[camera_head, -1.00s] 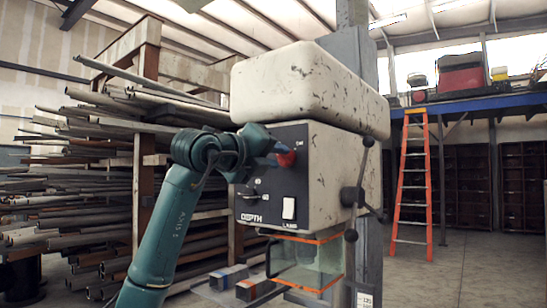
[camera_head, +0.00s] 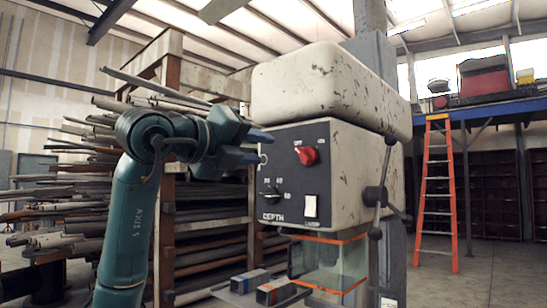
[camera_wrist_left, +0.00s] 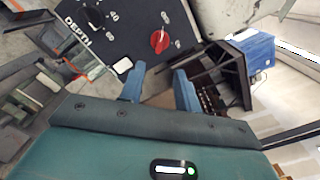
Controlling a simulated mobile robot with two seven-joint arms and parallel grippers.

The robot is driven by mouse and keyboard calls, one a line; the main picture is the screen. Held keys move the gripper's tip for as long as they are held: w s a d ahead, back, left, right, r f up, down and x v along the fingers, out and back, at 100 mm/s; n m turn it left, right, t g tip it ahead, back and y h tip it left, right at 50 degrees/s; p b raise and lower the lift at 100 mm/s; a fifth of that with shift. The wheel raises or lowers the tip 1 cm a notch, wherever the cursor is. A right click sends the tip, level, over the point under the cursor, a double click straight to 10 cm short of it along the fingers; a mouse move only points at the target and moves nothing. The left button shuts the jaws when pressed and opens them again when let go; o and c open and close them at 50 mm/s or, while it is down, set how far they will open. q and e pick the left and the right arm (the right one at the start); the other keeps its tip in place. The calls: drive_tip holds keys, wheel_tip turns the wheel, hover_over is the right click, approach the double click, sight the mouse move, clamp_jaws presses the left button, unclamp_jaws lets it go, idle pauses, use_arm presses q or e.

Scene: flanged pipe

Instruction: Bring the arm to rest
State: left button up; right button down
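My left arm's gripper (camera_head: 262,146) is left of the drill press's control panel (camera_head: 285,190) in the head view, its fingers apart with nothing between them. The wrist view shows the two blue fingers (camera_wrist_left: 159,84) spread, pointing toward the panel side. The red knob (camera_head: 306,155) on the panel is uncovered and clear of the fingers; it also shows in the wrist view (camera_wrist_left: 160,41). My right gripper is in neither view.
The drill press (camera_head: 330,90) has a lever handle (camera_head: 376,196) and a clear guard (camera_head: 330,262) with orange edges. Small blocks (camera_head: 275,291) lie below it. A pipe rack (camera_head: 165,210) stands behind my arm. An orange ladder (camera_head: 437,190) stands at the right.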

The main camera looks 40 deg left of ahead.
use_arm(q)
drive_tip(key=shift+s, duration=0.65)
